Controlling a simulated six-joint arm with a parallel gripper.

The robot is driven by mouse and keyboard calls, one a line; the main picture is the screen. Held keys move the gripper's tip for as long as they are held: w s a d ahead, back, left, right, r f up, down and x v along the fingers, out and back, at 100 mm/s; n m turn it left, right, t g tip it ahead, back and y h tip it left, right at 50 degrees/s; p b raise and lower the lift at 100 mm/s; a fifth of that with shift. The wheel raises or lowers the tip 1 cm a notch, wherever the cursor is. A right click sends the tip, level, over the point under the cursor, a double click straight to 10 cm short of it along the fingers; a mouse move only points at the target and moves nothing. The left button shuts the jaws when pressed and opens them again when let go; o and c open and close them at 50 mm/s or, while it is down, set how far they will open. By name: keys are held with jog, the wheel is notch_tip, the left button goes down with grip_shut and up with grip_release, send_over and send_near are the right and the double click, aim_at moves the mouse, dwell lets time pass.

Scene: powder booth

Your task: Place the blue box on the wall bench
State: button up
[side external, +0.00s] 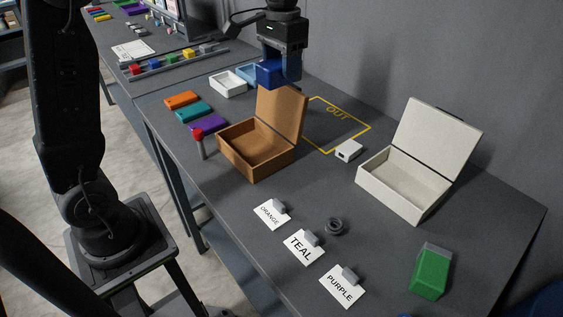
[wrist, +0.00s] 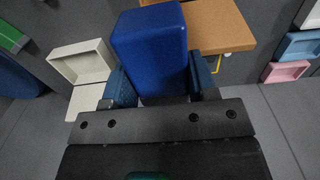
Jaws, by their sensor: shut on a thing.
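My gripper (side external: 280,76) is shut on the blue box (side external: 268,72) and holds it in the air above the wall bench (side external: 385,245), behind the open brown box's lid. In the wrist view the blue box (wrist: 150,45) stands out between the two blue-grey fingers of my gripper (wrist: 162,85). The wall bench is a long dark grey top along the grey wall. A yellow outline marked OUT (side external: 368,128) is on it, right of the held box and partly hidden by the brown lid.
An open brown box (side external: 258,168) stands close below my gripper. An open white box (side external: 392,192) and a green box (side external: 430,275) are to the right. Orange (side external: 182,100), teal (side external: 193,112) and purple (side external: 207,125) boxes lie left. Name cards (side external: 304,247) stand in front.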

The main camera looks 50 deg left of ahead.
jog(key=s+f+n, duration=0.4)
jog(key=f+n, duration=0.6)
jog(key=shift+s+d, duration=0.3)
jog(key=w+d+f, duration=0.1)
jog(key=d+f, duration=0.1)
jog(key=d, duration=0.1)
jog(key=w+d+f, duration=0.1)
jog(key=d+f, duration=0.1)
jog(key=d, duration=0.2)
jog(key=w+d+f, duration=0.1)
jog(key=d+f, duration=0.2)
jog(key=d, duration=0.1)
jog(key=shift+d+f, duration=0.15)
jog(key=shift+f, duration=1.65)
jog(key=shift+f, duration=0.15)
jog(key=o, duration=1)
